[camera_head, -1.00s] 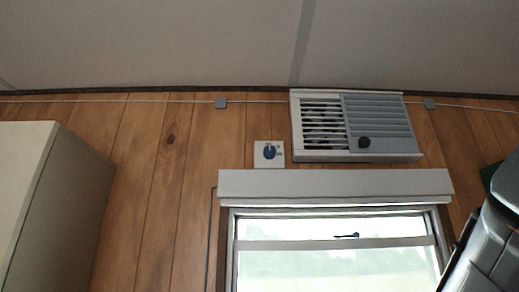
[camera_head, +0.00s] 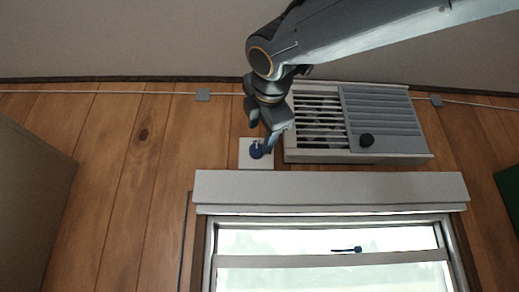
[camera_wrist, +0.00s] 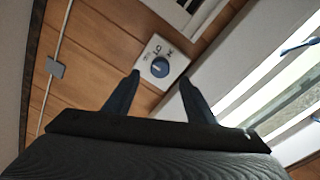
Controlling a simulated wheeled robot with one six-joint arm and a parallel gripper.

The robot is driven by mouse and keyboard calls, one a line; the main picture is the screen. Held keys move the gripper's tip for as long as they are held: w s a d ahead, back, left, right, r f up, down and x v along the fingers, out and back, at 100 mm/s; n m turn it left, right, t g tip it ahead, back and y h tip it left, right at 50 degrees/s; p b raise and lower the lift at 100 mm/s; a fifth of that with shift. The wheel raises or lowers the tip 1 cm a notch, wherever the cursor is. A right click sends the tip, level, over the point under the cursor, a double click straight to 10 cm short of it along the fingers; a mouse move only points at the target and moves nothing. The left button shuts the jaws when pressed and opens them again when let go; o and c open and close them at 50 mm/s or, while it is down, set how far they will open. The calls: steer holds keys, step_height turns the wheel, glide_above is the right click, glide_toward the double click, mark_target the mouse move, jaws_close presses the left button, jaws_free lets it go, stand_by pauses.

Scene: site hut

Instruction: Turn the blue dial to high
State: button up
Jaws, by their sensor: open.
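The blue dial (camera_head: 256,151) sits on a small white plate (camera_head: 244,161) on the wood wall, left of the vent and above the window. In the wrist view the dial (camera_wrist: 159,67) lies on its plate (camera_wrist: 173,58), ahead of and between my fingertips, with dark marks around it; the setting is too small to read surely. My gripper (camera_head: 264,137) is in front of the plate in the head view, partly over its upper right. In the wrist view my gripper (camera_wrist: 160,76) has its two fingers apart, with nothing between them. I cannot tell whether it touches the dial.
A white vent with a grey slatted panel (camera_head: 385,115) and black knob (camera_head: 366,140) is close on the right. The window's white top box (camera_head: 330,188) juts just below the plate. A cable (camera_head: 120,92) runs along the wall top. A cabinet (camera_head: 30,200) stands left.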

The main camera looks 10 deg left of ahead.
mark_target(257, 149)
steer(key=shift+p+x, duration=1.45)
steer(key=shift+x, duration=2.15)
steer(key=shift+a+f, duration=0.1)
steer(key=c, duration=1)
steer(key=shift+c, duration=0.2)
